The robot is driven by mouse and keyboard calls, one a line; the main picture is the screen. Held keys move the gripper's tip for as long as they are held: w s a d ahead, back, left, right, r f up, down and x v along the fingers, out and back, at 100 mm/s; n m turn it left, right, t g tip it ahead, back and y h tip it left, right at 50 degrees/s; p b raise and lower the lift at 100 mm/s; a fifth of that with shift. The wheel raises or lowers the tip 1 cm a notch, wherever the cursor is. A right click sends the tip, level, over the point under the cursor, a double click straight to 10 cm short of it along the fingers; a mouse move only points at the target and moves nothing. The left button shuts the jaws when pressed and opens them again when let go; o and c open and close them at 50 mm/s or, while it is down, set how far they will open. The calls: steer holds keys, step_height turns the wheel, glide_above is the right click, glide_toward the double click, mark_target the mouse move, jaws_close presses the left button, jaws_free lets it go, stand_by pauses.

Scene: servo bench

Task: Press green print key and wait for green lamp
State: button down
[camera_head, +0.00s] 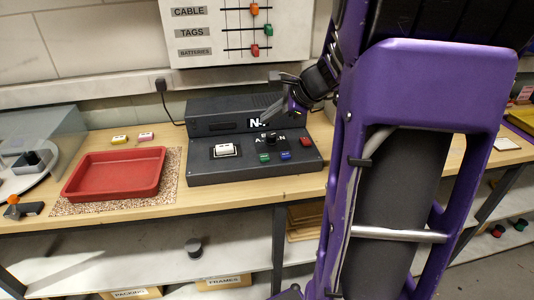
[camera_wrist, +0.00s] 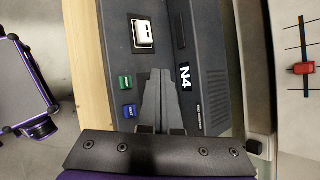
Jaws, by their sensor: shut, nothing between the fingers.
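A dark grey desk machine (camera_head: 205,175) stands on the bench. Its green key (camera_head: 264,157) is at the front, left of a blue key (camera_head: 285,156). In the wrist view the green key (camera_wrist: 126,82) sits just above the blue key (camera_wrist: 129,111). My gripper (camera_head: 268,117) is shut and empty, above the machine's upper part, apart from the green key. In the wrist view its fingers (camera_wrist: 160,74) lie beside the green key and hide part of the panel. The display (camera_wrist: 185,76) reads N4. I cannot make out a lit green lamp.
The machine also has a white label piece (camera_head: 223,149), a black knob (camera_head: 270,138) and a red key (camera_head: 305,141). A red tray (camera_head: 115,174) lies left on a speckled mat (camera_head: 172,172). A white board (camera_head: 215,45) with sliders hangs behind.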

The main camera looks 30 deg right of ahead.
steer(key=b, duration=0.6)
glide_above(268, 158)
step_height(268, 158, down, 6)
steer(key=shift+f, duration=1.4)
stand_by(0.8)
steer(key=shift+f, duration=0.4)
steer(key=shift+f, duration=0.5)
stand_by(0.5)
steer(key=shift+r, duration=0.1)
steer(key=shift+r+p, duration=0.45)
steer(key=shift+r, duration=0.35)
